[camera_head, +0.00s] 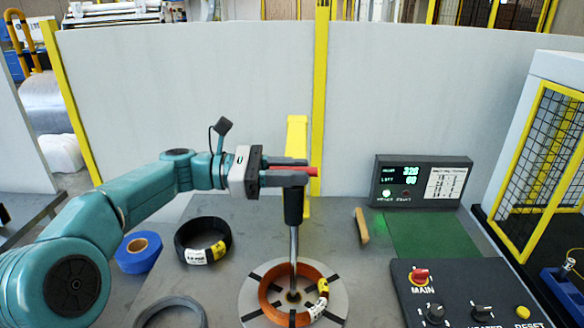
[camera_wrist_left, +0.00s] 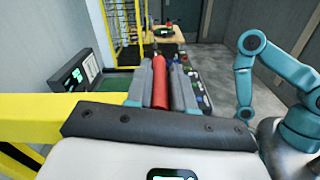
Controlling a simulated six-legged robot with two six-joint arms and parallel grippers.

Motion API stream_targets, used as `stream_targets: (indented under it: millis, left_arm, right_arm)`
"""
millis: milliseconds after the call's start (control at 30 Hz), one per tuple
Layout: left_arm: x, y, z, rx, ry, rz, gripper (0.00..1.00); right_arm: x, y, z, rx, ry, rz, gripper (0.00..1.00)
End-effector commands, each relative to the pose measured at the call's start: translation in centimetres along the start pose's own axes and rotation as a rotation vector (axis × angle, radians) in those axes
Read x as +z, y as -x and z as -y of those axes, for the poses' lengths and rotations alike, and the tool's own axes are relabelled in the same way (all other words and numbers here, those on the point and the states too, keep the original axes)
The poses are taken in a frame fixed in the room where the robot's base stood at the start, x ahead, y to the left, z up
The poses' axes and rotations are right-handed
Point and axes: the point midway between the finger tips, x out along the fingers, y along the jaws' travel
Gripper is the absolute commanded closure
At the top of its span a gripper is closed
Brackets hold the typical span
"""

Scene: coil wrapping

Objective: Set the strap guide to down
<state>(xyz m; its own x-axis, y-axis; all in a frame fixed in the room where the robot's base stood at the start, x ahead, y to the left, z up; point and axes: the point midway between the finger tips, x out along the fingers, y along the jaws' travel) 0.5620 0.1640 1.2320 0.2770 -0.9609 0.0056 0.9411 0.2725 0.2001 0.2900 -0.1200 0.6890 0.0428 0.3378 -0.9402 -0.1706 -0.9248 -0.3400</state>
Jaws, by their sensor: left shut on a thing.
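My left gripper (camera_head: 305,170) reaches in from the left, level, above the turntable. It is shut on a red bar-like handle (camera_wrist_left: 160,88), which lies between the two fingers in the left wrist view. I take this handle to be part of the strap guide, but its joint is hidden. A yellow post (camera_head: 297,138) stands just behind the fingers. A black sleeve on a metal rod (camera_head: 294,238) shows below the fingertips, upright over the turntable's middle. My right gripper is not in view.
A copper coil (camera_head: 268,294) lies on the round turntable (camera_head: 337,297). A black coil (camera_head: 184,241), blue tape roll (camera_head: 138,252) and grey ring (camera_head: 166,308) are at left. A wooden-looking block (camera_head: 362,225), display box (camera_head: 420,182) and control panel (camera_head: 465,298) are at right.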

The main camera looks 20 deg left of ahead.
Motion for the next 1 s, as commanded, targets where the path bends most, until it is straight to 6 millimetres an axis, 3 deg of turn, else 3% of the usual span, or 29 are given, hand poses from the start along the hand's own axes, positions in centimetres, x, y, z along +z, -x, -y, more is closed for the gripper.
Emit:
stream_targets:
  millis: [67, 100, 133, 433, 567, 1000]
  left_arm:
    - [-0.6, 0.0, 0.0, -0.001, 0.006, -0.011, 1.0]
    - [-0.6, 0.0, 0.0, -0.001, 0.006, -0.011, 0.64]
    - [-0.6, 0.0, 0.0, -0.001, 0.006, -0.01, 0.56]
    - [-0.4, 0.1, 0.0, -0.001, 0.004, -0.007, 0.56]
    - [-0.4, 1.3, -0.1, 0.001, 0.004, -0.007, 0.56]
    - [-0.4, 12.2, -0.2, 0.004, 0.006, -0.01, 0.56]
  right_arm:
    - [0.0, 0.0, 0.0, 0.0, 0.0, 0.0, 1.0]
    - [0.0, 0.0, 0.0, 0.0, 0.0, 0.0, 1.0]
    - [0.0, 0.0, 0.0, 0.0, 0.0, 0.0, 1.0]
    - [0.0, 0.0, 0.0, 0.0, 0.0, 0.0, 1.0]
    - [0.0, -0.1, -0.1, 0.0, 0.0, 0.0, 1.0]
    - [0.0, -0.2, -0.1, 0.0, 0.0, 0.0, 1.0]
